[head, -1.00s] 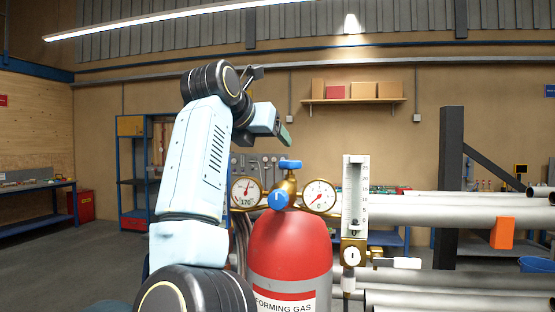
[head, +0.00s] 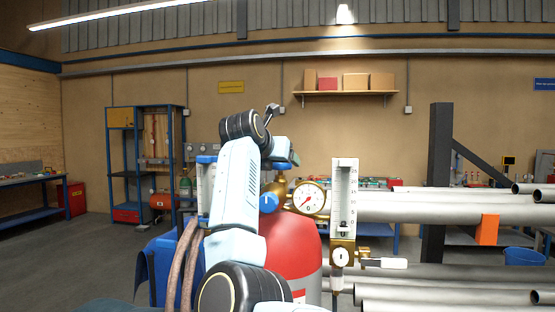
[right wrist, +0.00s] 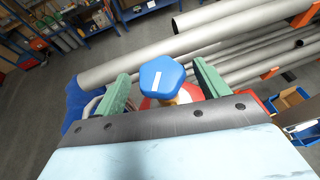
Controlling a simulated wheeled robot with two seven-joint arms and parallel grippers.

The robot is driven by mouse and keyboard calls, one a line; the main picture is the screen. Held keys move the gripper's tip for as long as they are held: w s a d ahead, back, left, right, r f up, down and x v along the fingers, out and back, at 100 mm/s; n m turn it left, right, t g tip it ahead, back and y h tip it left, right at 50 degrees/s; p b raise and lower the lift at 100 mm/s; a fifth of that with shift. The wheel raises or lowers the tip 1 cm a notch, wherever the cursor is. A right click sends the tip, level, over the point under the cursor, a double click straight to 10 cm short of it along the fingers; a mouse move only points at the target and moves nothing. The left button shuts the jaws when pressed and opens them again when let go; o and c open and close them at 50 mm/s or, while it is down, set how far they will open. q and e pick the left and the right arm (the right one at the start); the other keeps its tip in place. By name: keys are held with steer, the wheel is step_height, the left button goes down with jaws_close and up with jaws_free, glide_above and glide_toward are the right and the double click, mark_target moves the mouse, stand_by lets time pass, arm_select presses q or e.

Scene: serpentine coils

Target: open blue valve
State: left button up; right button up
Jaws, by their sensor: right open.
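The blue valve (right wrist: 163,77) is a faceted blue knob with a white mark, on a brass stem above the red gas cylinder (head: 292,243). In the right wrist view it sits between the two green fingers of my right gripper (right wrist: 162,88). The fingers are open on either side of it, with a visible gap. In the head view my right gripper (head: 285,156) is over the top of the cylinder and hides this valve. A blue regulator knob (head: 268,202) with a white mark shows lower, on the brass fitting. My left gripper is not in view.
A dial gauge (head: 309,198) and a flowmeter tube (head: 344,195) stand close to the right of the gripper. Long grey pipes (head: 440,207) lie further right by a dark post (head: 438,180). Brown hoses (head: 185,262) hang at the left.

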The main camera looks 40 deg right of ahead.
steer(key=c, duration=1)
steer(key=shift+f+n+t+y+b, duration=0.1)
steer(key=shift+n+t+y+b, duration=0.3)
steer(key=shift+b, duration=0.3)
steer(key=n+t+y+b, duration=0.1)
steer(key=n+b, duration=0.1)
steer(key=n+t+y+b, duration=0.2)
steer(key=b, duration=0.1)
steer(key=s+d+n+t+y+b, duration=0.1)
steer(key=n+t+y+b, duration=0.1)
steer(key=b, duration=0.1)
steer(key=n+t+y+b, duration=0.1)
steer(key=n+y+b, duration=0.1)
steer(key=shift+d+n+y, duration=0.15)
steer(key=shift+n+y, duration=0.25)
steer(key=shift+d+n+t+y, duration=0.15)
steer(key=shift+n+t+y, duration=0.15)
steer(key=shift+n+y, duration=0.9)
steer(key=shift+y, duration=0.4)
steer(key=o, duration=1)
